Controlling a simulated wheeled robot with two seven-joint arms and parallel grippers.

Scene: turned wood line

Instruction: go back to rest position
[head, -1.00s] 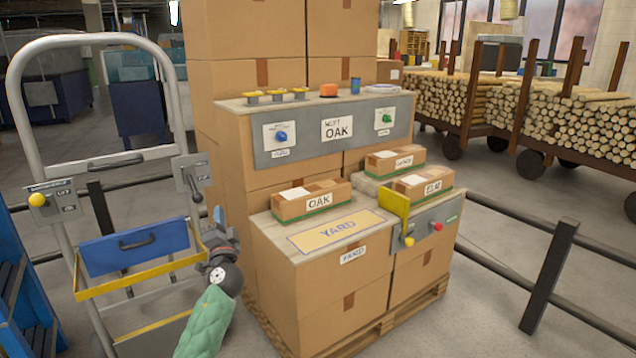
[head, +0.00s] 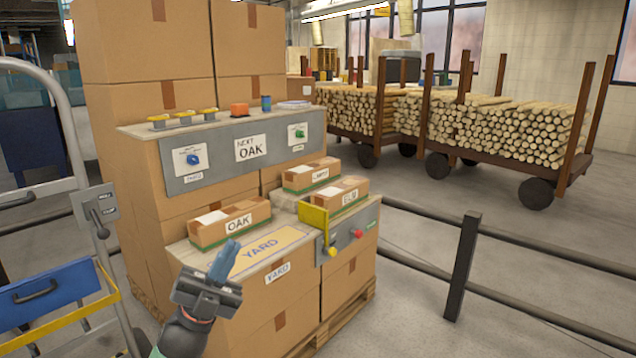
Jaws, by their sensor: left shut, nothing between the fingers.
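My left gripper (head: 223,262) shows in the head view at the lower middle. It is shut and empty, its blue fingers together and pointing up. In the picture it overlaps the left edge of the work surface with the YARD panel (head: 275,247); I cannot tell how far it is from that surface. The box labelled OAK (head: 230,222) lies just behind the fingertips, with no visible contact. Boxes labelled ELM (head: 342,195) and another, blurred label (head: 311,175) sit to the right. My right gripper is not in view.
A yellow plate (head: 314,222) stands by a panel with a red button (head: 356,233). A grey trolley frame with a blue drawer (head: 48,293) is at left. Black railing (head: 462,265) crosses the right. Log carts (head: 500,150) stand behind. Open floor lies at right.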

